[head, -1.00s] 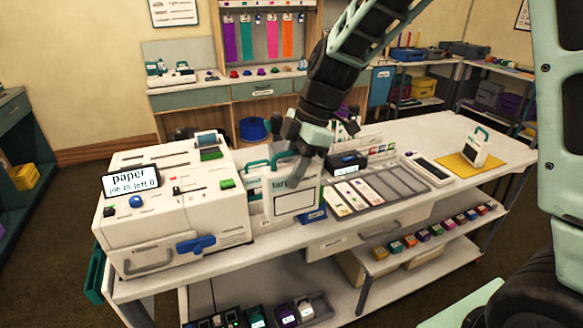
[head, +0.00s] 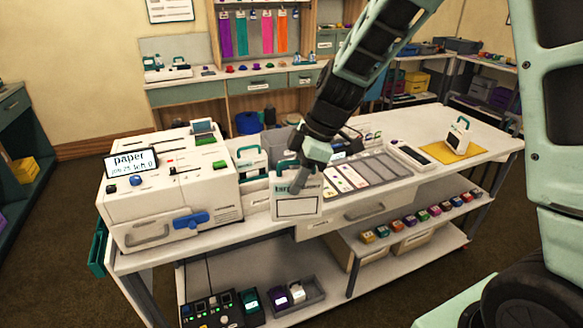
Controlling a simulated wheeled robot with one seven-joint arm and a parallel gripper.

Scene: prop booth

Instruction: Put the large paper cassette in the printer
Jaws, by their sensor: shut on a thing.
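The printer (head: 170,195) is a white, boxy machine at the left of the bench, with a screen reading "paper" (head: 131,162) and a blue lever (head: 190,219) on its front. My gripper (head: 292,176) is shut on a white upright cassette (head: 297,207) with partly hidden lettering that seems to start "lar". It hangs near the bench's front edge, right of the printer and apart from it. Its handle is mostly hidden by the gripper. Another white cassette with a teal handle (head: 251,164) stands beside the printer, behind the held one.
A grey sorting tray (head: 375,170) with cards lies right of my gripper. A small teal-handled white cassette (head: 458,137) stands on a yellow mat (head: 474,153) at the right. A lower shelf (head: 245,274) holds small devices.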

